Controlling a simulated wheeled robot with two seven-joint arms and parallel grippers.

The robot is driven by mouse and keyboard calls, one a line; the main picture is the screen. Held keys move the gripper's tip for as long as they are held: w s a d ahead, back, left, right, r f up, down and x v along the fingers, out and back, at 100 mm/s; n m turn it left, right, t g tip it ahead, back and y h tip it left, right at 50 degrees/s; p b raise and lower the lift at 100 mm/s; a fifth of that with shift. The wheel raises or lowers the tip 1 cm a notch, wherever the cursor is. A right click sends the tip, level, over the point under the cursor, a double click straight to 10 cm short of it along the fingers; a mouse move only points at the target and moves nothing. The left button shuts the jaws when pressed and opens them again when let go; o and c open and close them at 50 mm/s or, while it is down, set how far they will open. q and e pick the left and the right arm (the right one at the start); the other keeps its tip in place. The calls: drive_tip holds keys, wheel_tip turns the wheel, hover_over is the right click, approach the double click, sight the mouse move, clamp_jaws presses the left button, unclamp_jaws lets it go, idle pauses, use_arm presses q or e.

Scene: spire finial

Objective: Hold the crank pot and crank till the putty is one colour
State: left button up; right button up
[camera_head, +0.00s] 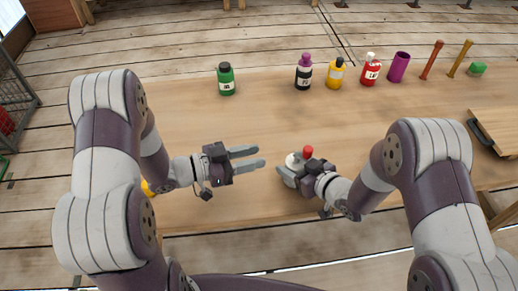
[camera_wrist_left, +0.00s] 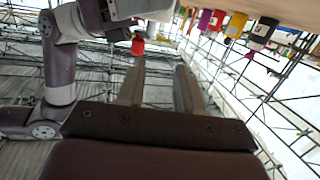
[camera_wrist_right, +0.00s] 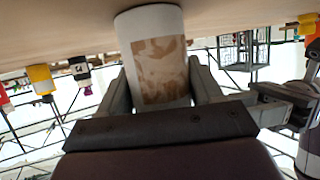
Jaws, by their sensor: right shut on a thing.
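The crank pot (camera_wrist_right: 160,25) is white and stands on the table. In the right wrist view its window (camera_wrist_right: 160,70) shows putty mottled in brown and paler patches. In the head view the pot's pale top (camera_head: 292,159) shows, with the red crank knob (camera_head: 308,151) at its right. My right gripper (camera_head: 288,174) is shut around the pot's body and hides much of it. My left gripper (camera_head: 261,156) is open and empty, left of the pot and apart from it. The red knob also shows in the left wrist view (camera_wrist_left: 137,46), beyond the fingers.
Along the table's far side stand a green bottle (camera_head: 226,79), a black-and-purple bottle (camera_head: 303,72), a yellow bottle (camera_head: 336,72), a red bottle (camera_head: 370,70) and a purple cup (camera_head: 399,67). A wooden tray (camera_head: 497,128) lies at the right. The table's middle is clear.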

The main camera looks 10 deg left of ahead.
sight(304, 150)
use_arm(q)
drive_tip(key=shift+m+h, duration=0.5)
drive_tip(key=shift+h, duration=0.3)
drive_tip(key=w+d, duration=0.1)
drive_tip(key=d, duration=0.3)
drive_tip(key=w+d+r, duration=0.1)
drive_tip(key=d, duration=0.3)
drive_tip(key=w+d+r, duration=0.1)
drive_tip(key=d, duration=0.3)
clamp_jaws()
